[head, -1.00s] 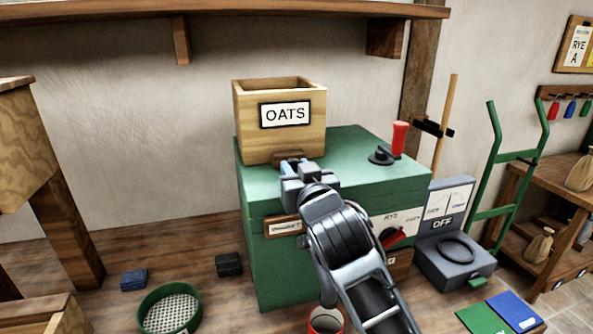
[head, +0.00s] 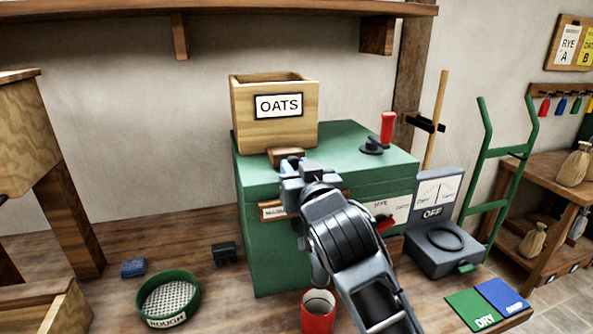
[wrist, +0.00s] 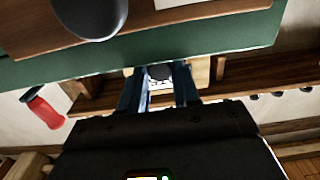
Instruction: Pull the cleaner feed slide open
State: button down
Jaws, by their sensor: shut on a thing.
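The cleaner is a green box (head: 270,250) with a wooden hopper (head: 250,128) labelled OATS on top. The feed slide (head: 284,156) is a small brown wooden piece sticking out from under the hopper's front. My gripper (head: 292,168) is at the front end of this slide. In the wrist view my gripper (wrist: 160,88) is shut on a dark round knob (wrist: 160,72) between its two fingers. I take this knob to be the slide's. The gripper hides most of the knob in the head view.
A red-handled lever (head: 388,128) stands on the box's top right. A grey scale (head: 440,255) marked OFF is to the right. A red can (head: 318,312) and a round green sieve (head: 168,297) stand in front. A shelf (head: 220,12) runs above.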

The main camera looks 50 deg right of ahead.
jog(key=c, duration=0.8)
grip_release()
jog(key=shift+s, duration=0.1)
jog(key=shift+b+v, duration=1.25)
jog(key=shift+v, duration=2.65)
jog(key=shift+a+f, duration=0.1)
